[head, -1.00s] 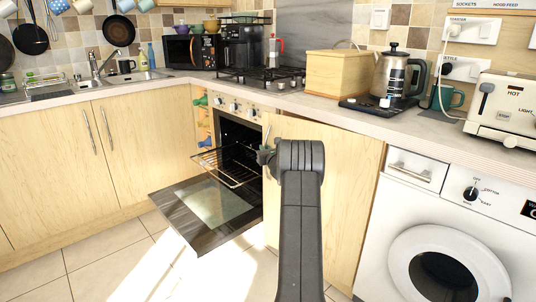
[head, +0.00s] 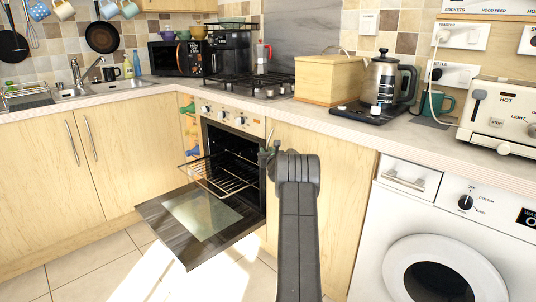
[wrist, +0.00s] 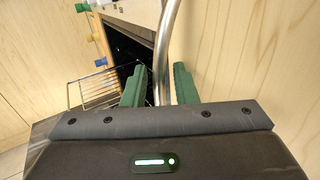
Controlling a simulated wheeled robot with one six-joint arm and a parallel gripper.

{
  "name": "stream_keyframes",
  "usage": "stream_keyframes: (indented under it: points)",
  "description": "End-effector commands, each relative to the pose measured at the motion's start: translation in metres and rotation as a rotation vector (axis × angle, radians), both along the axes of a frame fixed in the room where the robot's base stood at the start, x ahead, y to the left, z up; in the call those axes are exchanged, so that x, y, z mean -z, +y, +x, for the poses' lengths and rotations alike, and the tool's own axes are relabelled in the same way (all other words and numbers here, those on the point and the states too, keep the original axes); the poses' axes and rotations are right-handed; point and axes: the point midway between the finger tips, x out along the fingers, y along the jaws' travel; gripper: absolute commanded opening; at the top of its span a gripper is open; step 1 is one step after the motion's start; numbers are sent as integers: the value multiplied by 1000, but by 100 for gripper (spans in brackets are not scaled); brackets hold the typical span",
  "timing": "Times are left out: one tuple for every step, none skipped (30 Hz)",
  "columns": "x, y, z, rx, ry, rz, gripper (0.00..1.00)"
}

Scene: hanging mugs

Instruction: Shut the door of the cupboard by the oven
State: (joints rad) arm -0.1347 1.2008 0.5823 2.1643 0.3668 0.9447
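The cupboard door (head: 345,185) is a pale wood panel just right of the oven. It looks nearly flush with the cupboard front under the worktop; I cannot tell if a small gap is left. Its metal handle (wrist: 163,50) is a vertical bar in the wrist view. My gripper (wrist: 160,88) has green fingers, one on each side of the bar, apart with small gaps beside it. In the head view, my arm hides most of the handle and my gripper (head: 268,152) is at the door's left edge.
The oven door (head: 200,215) is folded down into the floor space left of my arm, with a wire rack (head: 220,175) above it. A washing machine (head: 435,250) stands at right.

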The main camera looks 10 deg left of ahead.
Motion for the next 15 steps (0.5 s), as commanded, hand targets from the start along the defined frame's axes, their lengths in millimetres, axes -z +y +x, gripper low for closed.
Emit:
stream_keyframes:
  points:
    - [0,-1,-1,0,0,0,26]
    - [0,-1,-2,0,1,0,26]
    - [0,-2,-4,0,0,0,26]
    - [0,-3,-5,0,0,1,26]
    - [0,-4,-8,0,2,1,26]
    - [0,-6,-11,-1,0,0,26]
    - [1,-8,-14,0,2,1,26]
    - [1,-9,-17,1,1,0,26]
    - [1,-12,-22,1,1,2,26]
    - [1,-13,-26,1,0,1,26]
    - [1,-15,-30,1,2,1,26]
    - [0,-17,-36,1,1,0,26]
    - [1,-19,-40,0,2,1,26]
    - [1,-21,-44,1,2,1,26]
    - [0,-24,-50,1,1,0,26]
